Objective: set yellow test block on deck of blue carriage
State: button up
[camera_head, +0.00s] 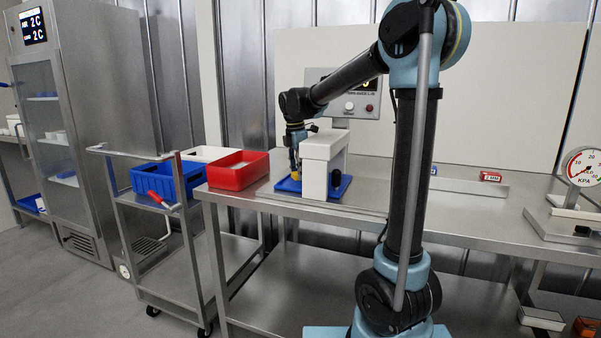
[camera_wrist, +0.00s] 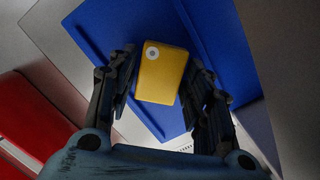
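The yellow test block (camera_wrist: 162,78) sits between the two fingers of my gripper (camera_wrist: 163,65) in the wrist view, with a round pale mark on its near face. The fingers lie close along both its sides; whether they press on it is unclear. The blue carriage (camera_wrist: 88,25) lies behind the block in that view. In the head view the carriage (camera_head: 340,186) is on the steel bench, partly under the white gantry. My gripper (camera_head: 295,152) is at its left part, and a little yellow (camera_head: 295,175) shows just below. Whether the block touches the deck is not clear.
The white gantry (camera_head: 325,150) stands close on the right of my gripper. A red bin (camera_head: 238,170) is on the bench to the left, with a blue bin (camera_head: 165,180) on a trolley beyond. The bench (camera_head: 430,215) is mostly bare to the right, towards a pressure gauge (camera_head: 583,167).

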aim_at(297, 173)
notch_tip(297, 173, up, 12)
jog(key=a, duration=0.1)
jog(key=shift+s+a, duration=0.15)
jog(key=shift+s, duration=0.15)
dwell(0.3)
